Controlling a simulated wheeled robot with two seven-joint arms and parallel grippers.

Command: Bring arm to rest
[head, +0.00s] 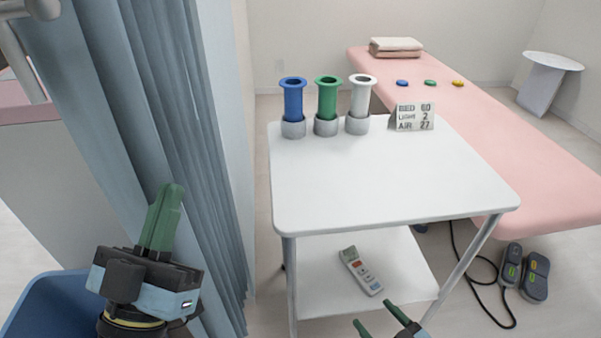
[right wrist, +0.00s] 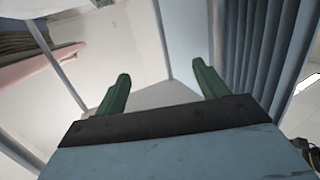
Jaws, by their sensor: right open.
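My left gripper (head: 163,215) is upright at the lower left, in front of the blue-grey curtain. Its green fingers overlap in this view, so whether they are apart cannot be told. My right gripper (head: 380,324) shows at the bottom edge, below the front of the white trolley. Its two green fingers are apart with nothing between them. In the right wrist view the right gripper (right wrist: 160,88) is also open and empty, with floor and a pale panel beyond it.
The white trolley (head: 385,185) carries blue, green and white cylinders in grey holders and a small sign (head: 412,117). A remote (head: 361,270) lies on its lower shelf. The curtain (head: 170,130) hangs at left, a pink bed (head: 480,130) stands at right. A blue bin (head: 40,305) is lower left.

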